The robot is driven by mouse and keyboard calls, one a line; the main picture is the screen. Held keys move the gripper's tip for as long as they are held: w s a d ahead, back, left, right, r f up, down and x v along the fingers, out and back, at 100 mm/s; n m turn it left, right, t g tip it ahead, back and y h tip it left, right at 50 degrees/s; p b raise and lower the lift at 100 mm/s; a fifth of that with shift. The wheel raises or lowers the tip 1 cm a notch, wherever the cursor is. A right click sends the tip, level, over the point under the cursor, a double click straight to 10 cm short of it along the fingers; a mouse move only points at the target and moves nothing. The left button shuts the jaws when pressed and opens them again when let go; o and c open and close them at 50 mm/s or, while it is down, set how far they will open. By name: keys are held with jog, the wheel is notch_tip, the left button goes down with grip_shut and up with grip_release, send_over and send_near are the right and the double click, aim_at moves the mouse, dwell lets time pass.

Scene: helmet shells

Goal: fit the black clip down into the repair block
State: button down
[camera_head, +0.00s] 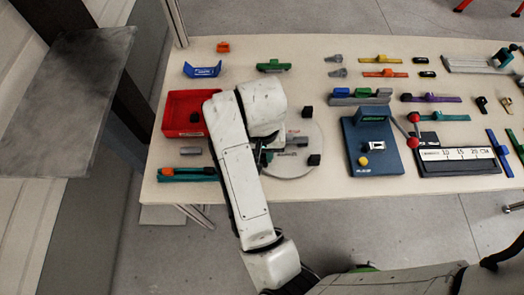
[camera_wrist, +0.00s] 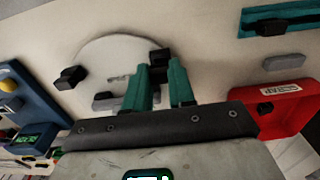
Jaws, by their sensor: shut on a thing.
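My gripper (camera_wrist: 160,78) has teal fingers and is shut on a small black clip (camera_wrist: 160,57) at its tips, over the pale round plate (camera_wrist: 118,47). In the head view my arm hides the clip and most of the gripper. A grey block (camera_head: 298,141), which looks like the repair block, lies on the plate. The clip appears apart from this block. I cannot make out the block's slot.
A red tray (camera_head: 177,102) holding a small black piece is left of my arm. A blue board (camera_head: 372,146) stands right of the plate. Coloured parts line the table's back.

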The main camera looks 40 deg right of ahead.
jog(key=shift+f+b, duration=0.9)
jog(key=shift+f, duration=0.15)
jog(key=c, duration=0.9)
grip_release()
jog(key=shift+o, duration=0.2)
jog(key=shift+r, duration=0.1)
notch_tip(320, 180, up, 11)
jog(key=p, duration=0.4)
